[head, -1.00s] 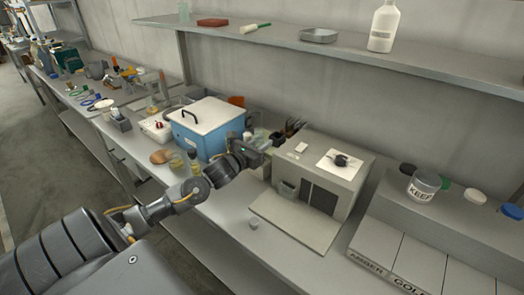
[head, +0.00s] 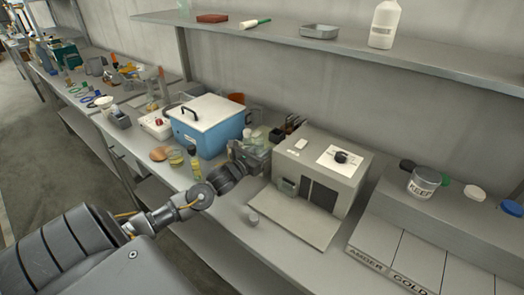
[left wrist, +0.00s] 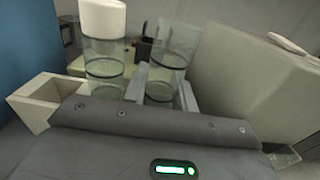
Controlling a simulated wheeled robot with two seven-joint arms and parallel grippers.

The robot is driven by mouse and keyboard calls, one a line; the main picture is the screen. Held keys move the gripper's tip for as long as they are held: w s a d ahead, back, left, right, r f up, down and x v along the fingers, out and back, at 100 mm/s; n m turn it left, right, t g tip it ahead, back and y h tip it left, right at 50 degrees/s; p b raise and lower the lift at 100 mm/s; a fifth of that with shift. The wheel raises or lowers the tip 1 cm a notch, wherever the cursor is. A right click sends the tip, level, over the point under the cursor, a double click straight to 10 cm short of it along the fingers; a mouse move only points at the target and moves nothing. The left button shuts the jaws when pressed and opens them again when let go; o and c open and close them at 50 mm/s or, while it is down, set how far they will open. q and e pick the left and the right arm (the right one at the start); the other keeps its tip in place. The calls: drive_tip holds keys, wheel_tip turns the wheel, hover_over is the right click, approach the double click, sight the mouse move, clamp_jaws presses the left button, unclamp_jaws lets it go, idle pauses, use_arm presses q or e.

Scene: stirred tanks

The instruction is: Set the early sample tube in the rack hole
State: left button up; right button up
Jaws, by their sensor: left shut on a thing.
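My left gripper (head: 264,150) is at the back of the bench, between the blue box and the beige machine. In the left wrist view its fingers (left wrist: 161,93) are closed around a clear, open-topped glass tube (left wrist: 168,60) with pale greenish liquid low in it. The tube stands roughly upright; whether its bottom touches anything is hidden by the gripper. A second clear tube (left wrist: 104,65) with a white cap stands just left of it. A pale surface (left wrist: 75,68) shows behind the tubes; I cannot tell whether it is the rack. No rack hole is visible. My right gripper is not in view.
The blue box (head: 208,125) with a white lid is left of the gripper, and the beige machine (head: 318,170) is close on the right. A small grey piece (head: 254,219) lies on the front bench.

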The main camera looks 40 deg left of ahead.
use_arm(q)
drive_tip(key=o, duration=0.7)
drive_tip(key=shift+r, duration=0.2)
drive_tip(key=shift+r+p, duration=0.4)
drive_tip(key=shift+p, duration=0.1)
drive_tip(key=shift+s+r+p, duration=0.15)
drive_tip(key=shift+s+p, duration=0.1)
drive_tip(key=shift+p, duration=0.05)
drive_tip(key=s+p, duration=0.3)
drive_tip(key=s, duration=0.8)
drive_tip(key=shift+s+d, duration=0.1)
drive_tip(key=shift+s, duration=0.2)
drive_tip(key=shift+w+d, duration=0.1)
